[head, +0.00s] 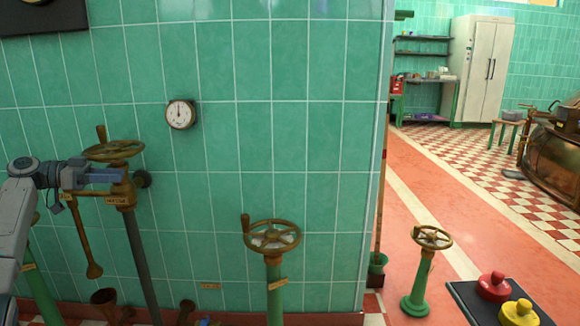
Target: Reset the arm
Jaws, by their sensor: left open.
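My left arm comes in from the left edge. My left gripper (108,179) is open and points right, in front of or beside the brass valve body (120,194) and just below its handwheel (113,151). I cannot tell whether the gripper touches the valve. No object shows between the fingers. My right gripper is not in view.
A green-tiled wall (300,120) with a round gauge (181,114) stands close ahead. Handwheel stands (272,237) and (432,238) rise from below. A panel with red (494,287) and yellow (518,313) buttons is at lower right. Open floor (420,190) leads to a copper kettle (555,158).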

